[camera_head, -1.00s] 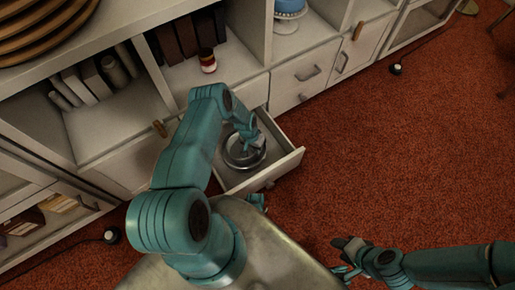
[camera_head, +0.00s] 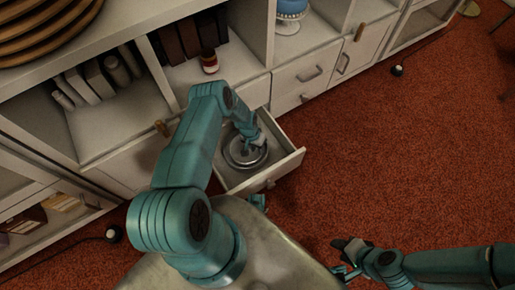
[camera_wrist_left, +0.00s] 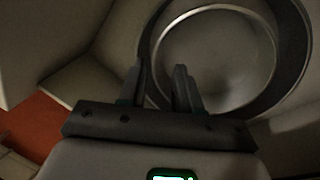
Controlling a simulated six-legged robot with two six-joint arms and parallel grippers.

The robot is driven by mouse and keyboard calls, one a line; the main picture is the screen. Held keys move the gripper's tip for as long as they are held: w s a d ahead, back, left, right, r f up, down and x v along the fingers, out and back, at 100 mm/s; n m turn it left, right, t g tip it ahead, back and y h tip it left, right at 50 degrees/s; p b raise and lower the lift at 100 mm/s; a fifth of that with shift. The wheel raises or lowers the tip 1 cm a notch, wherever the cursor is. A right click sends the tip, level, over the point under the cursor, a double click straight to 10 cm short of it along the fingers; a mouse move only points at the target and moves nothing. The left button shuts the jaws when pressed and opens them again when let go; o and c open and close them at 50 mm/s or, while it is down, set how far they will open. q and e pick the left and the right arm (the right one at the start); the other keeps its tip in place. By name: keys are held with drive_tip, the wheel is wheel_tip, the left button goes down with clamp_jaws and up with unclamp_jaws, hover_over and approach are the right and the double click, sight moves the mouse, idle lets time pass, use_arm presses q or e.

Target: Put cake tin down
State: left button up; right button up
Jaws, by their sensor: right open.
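The round metal cake tin (camera_head: 235,160) lies in the open drawer (camera_head: 284,168). My left gripper (camera_head: 250,147) reaches down into the drawer at the tin and covers part of it. In the left wrist view, the tin's wide rim (camera_wrist_left: 292,40) lies just beyond the two fingers (camera_wrist_left: 162,85). The fingers stand apart, with the near side of the tin behind and between them. I cannot tell whether they grip its wall. My right gripper (camera_head: 345,258) is open and empty above the carpet, away from the drawer.
A white cabinet (camera_head: 135,155) with shelves and drawers stands along the wall. A small jar (camera_head: 209,62) and dark books (camera_head: 180,42) stand on its shelf. A blue cake (camera_head: 291,8) is on a stand further right. The red carpet (camera_head: 400,150) at right is mostly clear.

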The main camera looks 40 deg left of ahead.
use_arm(q)
drive_tip(key=p+v, duration=0.3)
drive_tip(key=v, duration=0.7)
drive_tip(key=shift+a+r, duration=0.2)
drive_tip(key=shift+r, duration=0.2)
drive_tip(key=shift+s, duration=0.1)
idle(0.3)
